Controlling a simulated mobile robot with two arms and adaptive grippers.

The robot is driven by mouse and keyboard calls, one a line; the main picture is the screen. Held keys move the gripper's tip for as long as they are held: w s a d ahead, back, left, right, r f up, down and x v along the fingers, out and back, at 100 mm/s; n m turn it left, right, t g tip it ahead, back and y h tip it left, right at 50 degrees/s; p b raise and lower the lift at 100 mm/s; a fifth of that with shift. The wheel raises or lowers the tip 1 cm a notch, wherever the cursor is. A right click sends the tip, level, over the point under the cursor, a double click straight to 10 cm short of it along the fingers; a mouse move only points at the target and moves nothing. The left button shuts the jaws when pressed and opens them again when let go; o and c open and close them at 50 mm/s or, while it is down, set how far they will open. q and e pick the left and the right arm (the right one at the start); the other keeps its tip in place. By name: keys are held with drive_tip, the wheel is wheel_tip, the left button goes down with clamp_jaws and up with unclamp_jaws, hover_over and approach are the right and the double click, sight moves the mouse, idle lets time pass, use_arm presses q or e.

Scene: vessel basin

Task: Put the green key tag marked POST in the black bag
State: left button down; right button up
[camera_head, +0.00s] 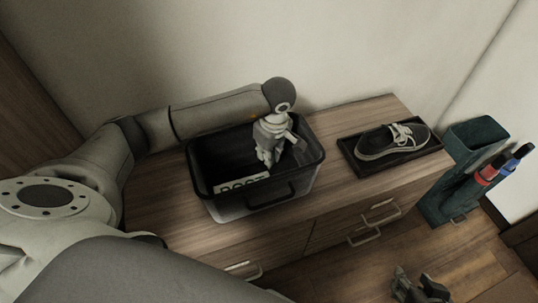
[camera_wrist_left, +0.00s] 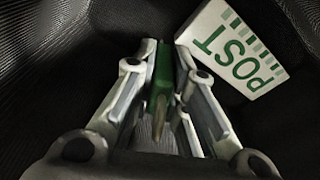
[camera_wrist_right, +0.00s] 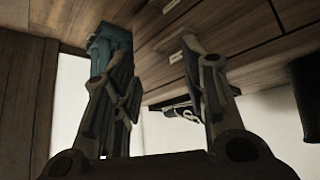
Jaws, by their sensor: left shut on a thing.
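The black bag (camera_head: 311,172) is an open-topped bin standing on the wooden cabinet. My left gripper (camera_head: 267,159) reaches down into its opening. In the left wrist view my left gripper is shut on a narrow green key tag (camera_wrist_left: 163,75), with a brass-coloured part at its near end. A white card with green POST lettering (camera_wrist_left: 232,50) lies beside the fingers against the dark inside; I cannot tell whether it is joined to the green piece. The card also shows in the head view (camera_head: 243,186). My right gripper (camera_head: 421,286) is open and empty, low at the bottom right.
A black tray (camera_head: 349,149) holding a dark shoe (camera_head: 390,140) sits right of the bag on the cabinet top (camera_head: 345,195). A teal umbrella stand (camera_head: 445,195) with red and blue handles stands at the right. Bare cabinet top lies between bag and tray.

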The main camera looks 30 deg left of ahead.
use_arm(q)
drive_tip(key=shift+f, duration=0.2)
use_arm(e)
drive_tip(key=shift+w+a+r, duration=0.1)
drive_tip(key=shift+w+r, duration=0.05)
drive_tip(key=shift+w, duration=0.15)
drive_tip(key=shift+w, duration=0.1)
use_arm(q)
drive_tip(key=shift+f, duration=0.15)
use_arm(e)
drive_tip(key=shift+w+a+r+t, duration=0.15)
drive_tip(key=shift+w+r+t, duration=0.05)
drive_tip(key=shift+w+t, duration=0.1)
use_arm(q)
drive_tip(key=c, duration=1.5)
unclamp_jaws()
drive_tip(key=shift+o, duration=0.2)
